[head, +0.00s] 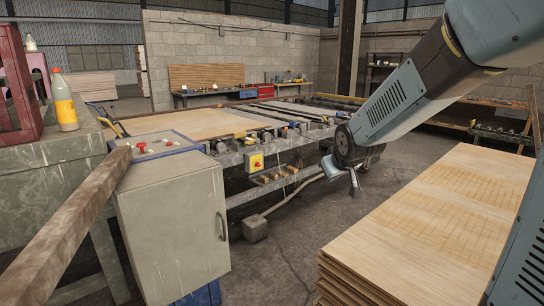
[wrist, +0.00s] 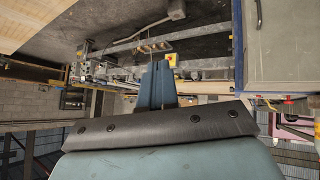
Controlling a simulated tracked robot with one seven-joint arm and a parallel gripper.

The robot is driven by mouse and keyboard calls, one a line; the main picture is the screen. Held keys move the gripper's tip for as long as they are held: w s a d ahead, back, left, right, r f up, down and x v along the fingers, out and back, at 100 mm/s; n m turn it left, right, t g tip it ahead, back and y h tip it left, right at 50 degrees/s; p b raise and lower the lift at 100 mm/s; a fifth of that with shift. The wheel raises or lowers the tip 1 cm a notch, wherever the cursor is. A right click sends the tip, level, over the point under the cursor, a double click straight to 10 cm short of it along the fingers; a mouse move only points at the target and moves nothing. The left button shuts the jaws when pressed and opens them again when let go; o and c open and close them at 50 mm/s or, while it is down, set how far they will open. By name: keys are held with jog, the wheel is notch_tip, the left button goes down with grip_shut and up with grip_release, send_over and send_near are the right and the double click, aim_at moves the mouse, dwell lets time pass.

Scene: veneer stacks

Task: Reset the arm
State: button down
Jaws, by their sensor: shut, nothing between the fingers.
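My arm reaches in from the upper right of the head view. My gripper (head: 355,185) hangs at its end, pointing down, in the open space between the machine table and the veneer stack. In the wrist view my gripper (wrist: 157,68) shows as two blue-grey fingers side by side, closed together with nothing between them. It touches nothing that I can see.
A veneer stack (head: 440,225) lies at the lower right, below my arm. The machine table (head: 260,150) and a grey cabinet (head: 175,220) stand left. A wooden beam (head: 65,225) and a bottle (head: 65,105) are far left. Floor (head: 310,230) between is mostly clear.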

jog(key=s+d+r+m+g, duration=0.1)
jog(key=s+d+r+m, duration=0.1)
jog(key=s, duration=1.1)
jog(key=s+d+r+m+g+h, duration=0.1)
jog(key=s+d+r, duration=0.3)
jog(key=s, duration=1)
jog(key=shift+s+d+m+g, duration=0.15)
jog(key=shift+d+m+g, duration=0.3)
jog(key=shift+m+g, duration=0.2)
